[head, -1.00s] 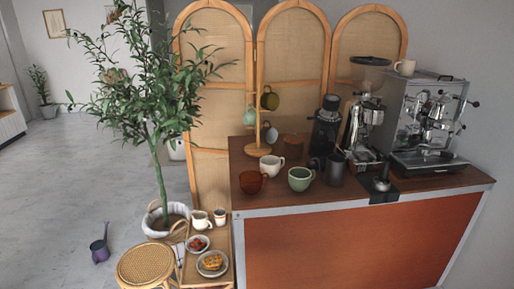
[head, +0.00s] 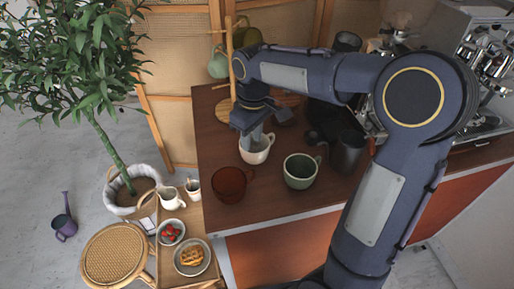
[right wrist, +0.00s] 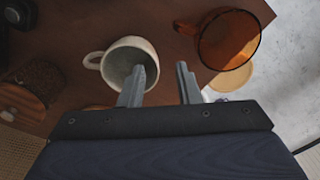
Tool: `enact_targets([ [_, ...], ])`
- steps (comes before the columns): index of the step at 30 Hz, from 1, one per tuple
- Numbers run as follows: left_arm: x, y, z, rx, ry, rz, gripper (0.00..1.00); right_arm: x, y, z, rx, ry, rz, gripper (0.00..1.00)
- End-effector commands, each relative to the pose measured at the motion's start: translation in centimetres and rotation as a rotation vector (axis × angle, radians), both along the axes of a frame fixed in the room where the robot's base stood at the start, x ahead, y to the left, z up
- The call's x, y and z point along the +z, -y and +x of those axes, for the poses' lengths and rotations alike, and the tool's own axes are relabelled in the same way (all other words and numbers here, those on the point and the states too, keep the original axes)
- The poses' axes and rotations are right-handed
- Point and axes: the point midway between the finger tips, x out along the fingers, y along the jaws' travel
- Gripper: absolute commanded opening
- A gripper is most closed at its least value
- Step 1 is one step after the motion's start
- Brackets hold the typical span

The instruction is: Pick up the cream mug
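The cream mug (head: 255,154) stands upright on the brown cart top in the head view, between the amber cup and the mug stand. Its mouth and handle show in the right wrist view (right wrist: 118,63), handle to the left. My right gripper (head: 268,127) is above the mug, fingers pointing down. In the right wrist view my right gripper (right wrist: 160,72) is open; one finger overlaps the mug's mouth and the other is past its right rim. I cannot tell whether that finger is inside the mug or above it. Nothing is held. My left gripper is not in view.
The amber cup (head: 230,186) and the green mug (head: 300,171) stand close in front of the cream mug. A dark pitcher (head: 347,152) is to the right. The mug stand (head: 232,70) is behind. A side table with bowls (head: 192,257) is at left.

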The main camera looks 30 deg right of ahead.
Motion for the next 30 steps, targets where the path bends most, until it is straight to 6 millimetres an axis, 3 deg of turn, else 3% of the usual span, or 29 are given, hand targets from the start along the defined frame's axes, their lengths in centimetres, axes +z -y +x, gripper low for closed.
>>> enact_targets([
  [5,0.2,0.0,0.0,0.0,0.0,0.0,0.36,-0.9,-0.3,1.5,0.036,-0.028,-0.03,0.3],
  [21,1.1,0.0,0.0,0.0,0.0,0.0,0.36,-7.7,-0.6,1.9,0.037,-0.03,-0.03,0.3],
  [30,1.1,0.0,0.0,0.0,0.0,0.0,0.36,-8.4,-0.5,2.0,0.036,-0.026,-0.029,0.3],
])
